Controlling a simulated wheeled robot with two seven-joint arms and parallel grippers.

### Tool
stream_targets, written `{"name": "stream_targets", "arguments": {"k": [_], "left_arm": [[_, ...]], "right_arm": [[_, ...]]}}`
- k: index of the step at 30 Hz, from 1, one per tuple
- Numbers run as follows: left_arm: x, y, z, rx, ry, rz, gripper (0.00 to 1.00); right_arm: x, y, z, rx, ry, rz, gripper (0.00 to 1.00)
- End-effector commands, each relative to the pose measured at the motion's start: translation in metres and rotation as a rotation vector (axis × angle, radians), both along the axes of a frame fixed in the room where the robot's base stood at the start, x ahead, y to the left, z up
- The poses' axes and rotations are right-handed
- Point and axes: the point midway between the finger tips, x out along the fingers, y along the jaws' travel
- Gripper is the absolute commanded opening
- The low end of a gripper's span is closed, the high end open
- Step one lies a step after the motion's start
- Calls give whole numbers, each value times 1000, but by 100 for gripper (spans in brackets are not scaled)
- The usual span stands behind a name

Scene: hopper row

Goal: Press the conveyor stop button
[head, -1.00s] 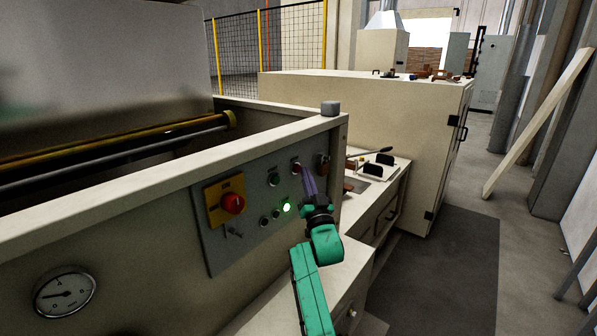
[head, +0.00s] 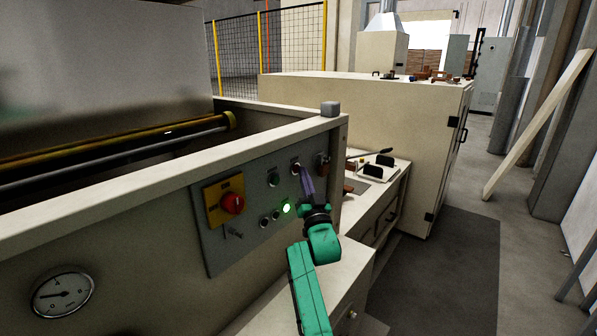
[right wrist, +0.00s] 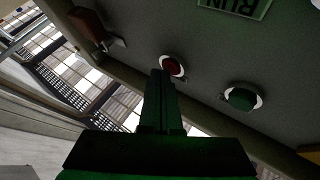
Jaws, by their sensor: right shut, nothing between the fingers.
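The small red button (head: 295,169) sits in a pale ring near the upper right of the grey control panel (head: 222,258). In the right wrist view the red button (right wrist: 170,66) is just beyond my fingertips and partly covered by them. My right gripper (head: 304,174) is shut and empty, with its purple-looking fingers pointing up at the panel, just below and right of the button. In the right wrist view its fingers (right wrist: 160,76) are together. I cannot tell whether the tips touch the button. My left gripper is not in view.
A green button (head: 273,180) is left of the red one. A lit green lamp (head: 286,208) is below, and a red rotary knob (head: 232,203) on a yellow plate is farther left. A brown item (head: 322,164) hangs at the right. Open floor lies far right.

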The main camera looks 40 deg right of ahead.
Motion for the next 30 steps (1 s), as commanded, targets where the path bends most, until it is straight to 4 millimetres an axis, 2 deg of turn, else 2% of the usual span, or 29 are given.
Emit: {"name": "stream_targets", "arguments": {"k": [11, 21, 30], "left_arm": [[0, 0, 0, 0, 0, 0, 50], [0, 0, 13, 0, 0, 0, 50], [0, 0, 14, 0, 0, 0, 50]], "right_arm": [[1, 0, 0, 0, 1, 0, 0], [-15, -4, 1, 0, 2, 0, 0], [-17, -5, 0, 0, 1, 0, 0]]}}
